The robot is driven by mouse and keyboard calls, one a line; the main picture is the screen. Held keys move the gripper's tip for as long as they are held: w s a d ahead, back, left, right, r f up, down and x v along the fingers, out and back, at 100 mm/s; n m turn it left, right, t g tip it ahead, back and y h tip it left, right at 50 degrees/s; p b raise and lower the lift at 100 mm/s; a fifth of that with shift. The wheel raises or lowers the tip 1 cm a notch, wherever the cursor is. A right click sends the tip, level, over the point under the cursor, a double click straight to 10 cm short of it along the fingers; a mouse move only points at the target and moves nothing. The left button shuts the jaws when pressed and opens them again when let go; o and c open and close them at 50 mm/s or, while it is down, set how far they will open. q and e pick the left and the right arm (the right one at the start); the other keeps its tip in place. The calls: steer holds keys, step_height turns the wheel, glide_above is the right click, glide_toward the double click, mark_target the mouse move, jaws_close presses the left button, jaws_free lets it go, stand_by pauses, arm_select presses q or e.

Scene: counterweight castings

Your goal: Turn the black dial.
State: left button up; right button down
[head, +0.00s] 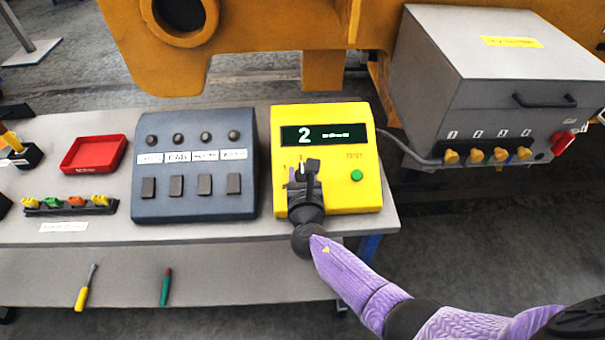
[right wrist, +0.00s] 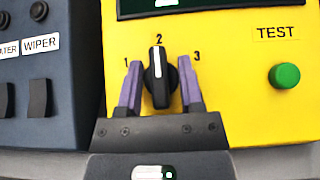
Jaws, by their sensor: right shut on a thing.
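The black dial (right wrist: 158,78) sits on the front of the yellow tester box (head: 330,195). Its white pointer line points straight up at the 2, between the marks 1 and 3. In the head view the gripper hides most of the dial. My left gripper is not in view.
A green button (head: 356,175) marked TEST is right of the dial. A dark blue switch panel (head: 195,207) stands close on the left. A red tray (head: 94,154) lies farther left. A grey box (head: 500,75) with orange knobs stands at the right.

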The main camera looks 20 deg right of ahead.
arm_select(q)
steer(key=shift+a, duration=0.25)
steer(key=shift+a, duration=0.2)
arm_select(e)
steer(key=c, duration=0.6)
jaws_free()
steer(key=shift+s+a+r, duration=0.1)
steer(key=shift+s, duration=0.2)
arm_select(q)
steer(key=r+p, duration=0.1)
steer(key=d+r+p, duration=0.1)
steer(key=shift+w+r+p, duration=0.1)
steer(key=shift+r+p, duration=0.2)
arm_select(e)
steer(key=v, duration=0.9)
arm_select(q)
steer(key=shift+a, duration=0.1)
arm_select(e)
steer(key=shift+s, duration=0.1)
